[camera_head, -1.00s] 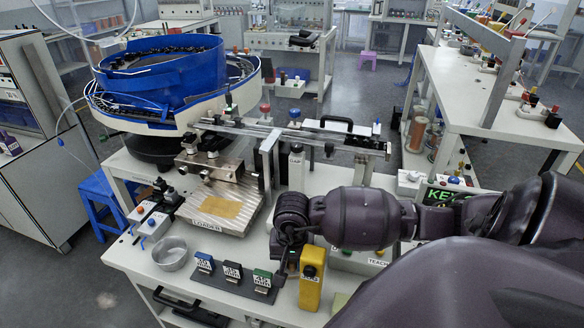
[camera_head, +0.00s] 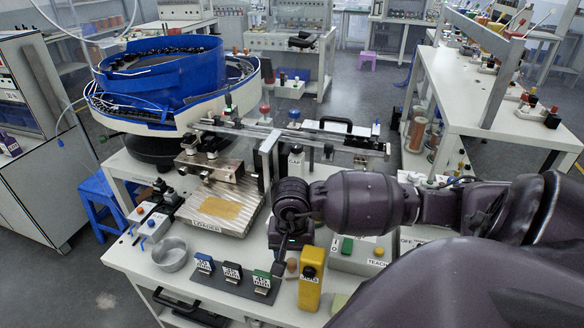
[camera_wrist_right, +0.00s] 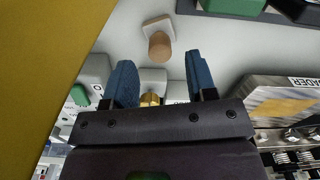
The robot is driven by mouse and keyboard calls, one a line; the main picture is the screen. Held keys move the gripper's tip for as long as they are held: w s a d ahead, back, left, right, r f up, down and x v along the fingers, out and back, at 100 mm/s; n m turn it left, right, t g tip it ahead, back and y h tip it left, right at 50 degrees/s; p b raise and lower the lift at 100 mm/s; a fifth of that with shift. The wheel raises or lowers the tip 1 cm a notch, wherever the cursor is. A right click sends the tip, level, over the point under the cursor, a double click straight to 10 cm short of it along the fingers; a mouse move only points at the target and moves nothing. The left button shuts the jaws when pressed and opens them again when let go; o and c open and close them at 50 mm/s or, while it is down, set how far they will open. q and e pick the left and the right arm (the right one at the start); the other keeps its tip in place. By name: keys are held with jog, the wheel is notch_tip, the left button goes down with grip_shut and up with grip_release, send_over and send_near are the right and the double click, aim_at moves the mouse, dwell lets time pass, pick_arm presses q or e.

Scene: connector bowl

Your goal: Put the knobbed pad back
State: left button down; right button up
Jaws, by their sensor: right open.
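The knobbed pad, a small pale pad (camera_wrist_right: 155,23) with a round tan knob (camera_wrist_right: 160,46), lies on the bench in the right wrist view. In the head view its brownish knob (camera_head: 292,265) shows between the green-topped block and the yellow box. My right gripper (camera_wrist_right: 160,70) is open, with its two dark blue fingers apart and nothing between them. The knob is just beyond the fingertips in the wrist view, apart from them. In the head view the right gripper (camera_head: 289,238) is behind the knob, its fingers mostly hidden. My left gripper is not in view.
A yellow box (camera_head: 310,278) stands close right of the knob. Labelled blocks on a dark strip (camera_head: 217,287) stand to the left, with a metal bowl (camera_head: 169,254) beyond. A metal loader plate (camera_head: 211,222) and a grey button box (camera_head: 354,258) are nearby.

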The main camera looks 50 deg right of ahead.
aim_at(291, 262)
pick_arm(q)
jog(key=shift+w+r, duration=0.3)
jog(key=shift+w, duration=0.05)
pick_arm(e)
notch_tip(291, 262, up, 8)
jog(key=shift+r, duration=0.1)
dwell(0.3)
